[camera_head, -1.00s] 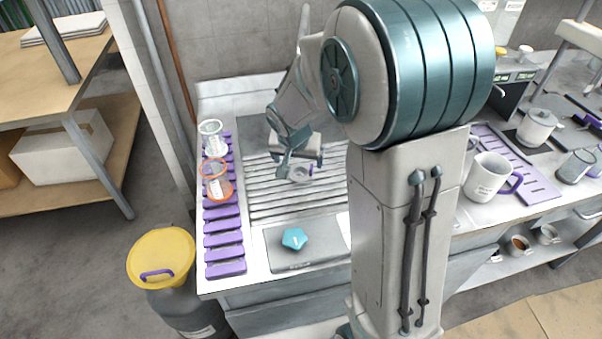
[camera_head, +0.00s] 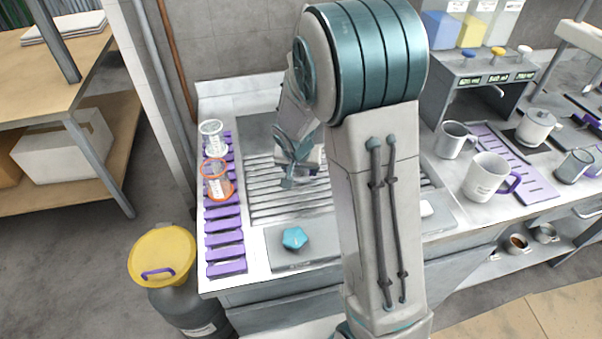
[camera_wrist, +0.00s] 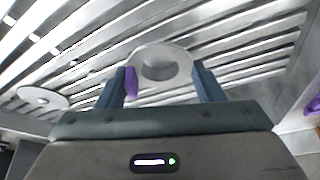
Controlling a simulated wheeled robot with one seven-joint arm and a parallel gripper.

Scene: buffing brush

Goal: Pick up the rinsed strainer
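A small grey ring-shaped piece with a round opening (camera_wrist: 178,55), seemingly the strainer, is over the slatted metal drainboard in the wrist view. A purple tab (camera_wrist: 131,83) shows at its left side. My gripper (camera_wrist: 162,75) has its two blue fingers spread on either side of the ring, close to its edges. I cannot tell whether they touch it. In the head view my gripper (camera_head: 288,181) is low over the slatted drainboard (camera_head: 270,205). The ring is hidden there.
Clear cups with a white rim (camera_head: 211,128) and an orange rim (camera_head: 215,168) stand on a purple slatted rack (camera_head: 224,252) at left. A teal knob-like piece (camera_head: 294,238) lies in front. Mugs (camera_head: 487,178) stand at right. A flat grey disc (camera_wrist: 42,98) shows at left in the wrist view.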

